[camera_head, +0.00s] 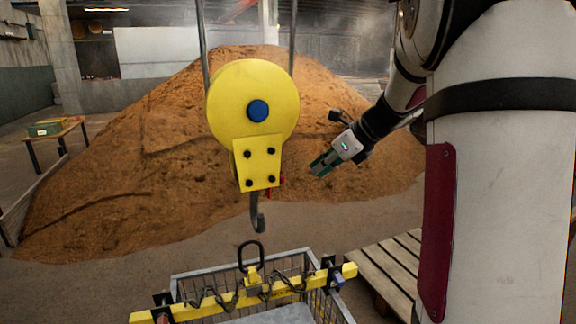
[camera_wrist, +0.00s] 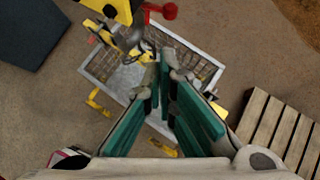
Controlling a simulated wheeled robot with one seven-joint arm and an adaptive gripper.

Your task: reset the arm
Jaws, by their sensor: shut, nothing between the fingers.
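My gripper (camera_head: 322,164) hangs from my arm at the right of the head view, in the air before the grain heap and right of the yellow hook block (camera_head: 253,90). Its teal-padded fingers also show in the wrist view (camera_wrist: 164,75), where the tips come close together with nothing held between them. The wrist view looks down past the fingers at a wire cage (camera_wrist: 92,70) on the floor, partly hidden by them. The gripper is apart from the block and the cage.
A grey hook (camera_head: 257,213) hangs under the block, above a black ring (camera_head: 251,256) on a yellow lifting beam (camera_head: 215,305) over the cage. A wooden pallet (camera_head: 385,270) lies right of the cage. A brown grain heap (camera_head: 120,150) fills the back. A small table (camera_head: 55,135) stands far left.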

